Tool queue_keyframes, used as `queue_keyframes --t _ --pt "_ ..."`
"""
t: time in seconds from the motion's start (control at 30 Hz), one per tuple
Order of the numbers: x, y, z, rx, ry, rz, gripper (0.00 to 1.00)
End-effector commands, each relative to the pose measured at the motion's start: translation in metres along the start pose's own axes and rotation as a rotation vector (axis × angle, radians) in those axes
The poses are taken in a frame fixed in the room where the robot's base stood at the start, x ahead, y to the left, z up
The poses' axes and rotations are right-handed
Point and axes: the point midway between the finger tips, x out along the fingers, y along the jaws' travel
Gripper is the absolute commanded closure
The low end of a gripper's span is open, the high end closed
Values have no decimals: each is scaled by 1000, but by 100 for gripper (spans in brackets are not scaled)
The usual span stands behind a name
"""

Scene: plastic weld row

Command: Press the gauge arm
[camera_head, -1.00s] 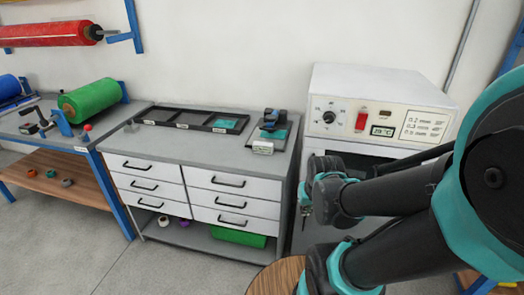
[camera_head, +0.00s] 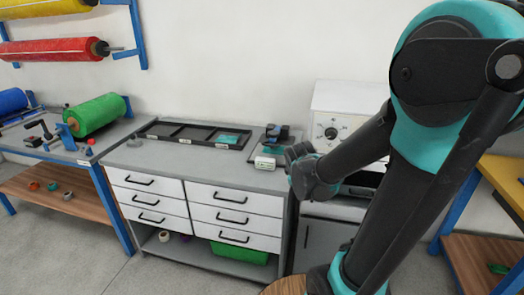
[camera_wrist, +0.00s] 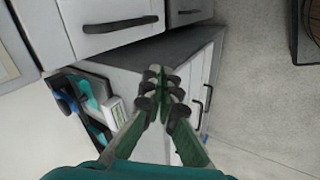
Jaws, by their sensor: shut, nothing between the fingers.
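The gauge (camera_head: 272,139) stands at the right end of the drawer cabinet's top in the head view. It has a dark and blue upper part, a teal piece and a small pale display box (camera_head: 265,162) at its front. I cannot clearly pick out its arm. My gripper (camera_head: 296,152) is just right of the gauge in the head view, shut and empty. In the wrist view my gripper's fingertips (camera_wrist: 158,84) are together, and the gauge (camera_wrist: 72,92) with its pale display (camera_wrist: 115,112) lies left of them, apart from them in the picture.
A black compartment tray (camera_head: 195,135) with a teal piece lies left of the gauge on the cabinet (camera_head: 150,158). A white oven (camera_head: 330,105) stands to the right, partly hidden by my arm. A bench (camera_head: 60,140) with a green roll (camera_head: 97,115) is at left.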

Motion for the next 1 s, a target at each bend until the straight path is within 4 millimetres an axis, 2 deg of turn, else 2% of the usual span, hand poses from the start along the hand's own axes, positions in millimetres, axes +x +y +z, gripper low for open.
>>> queue_keyframes --t 0.03,0.1,0.3,0.43,0.6,0.7,0.8,1.0 --pt "5 12 -16 -117 2 29 100" --pt "11 29 -36 -288 0 73 100" --pt "28 67 -101 -779 -30 200 100" --pt "38 85 -146 -1087 -69 283 100" --pt "47 97 -196 -1412 -129 373 100" --pt "50 100 -215 -1538 -160 408 100" --pt "52 102 -227 -1614 -180 429 100" --pt "53 103 -232 -1653 -193 439 100"
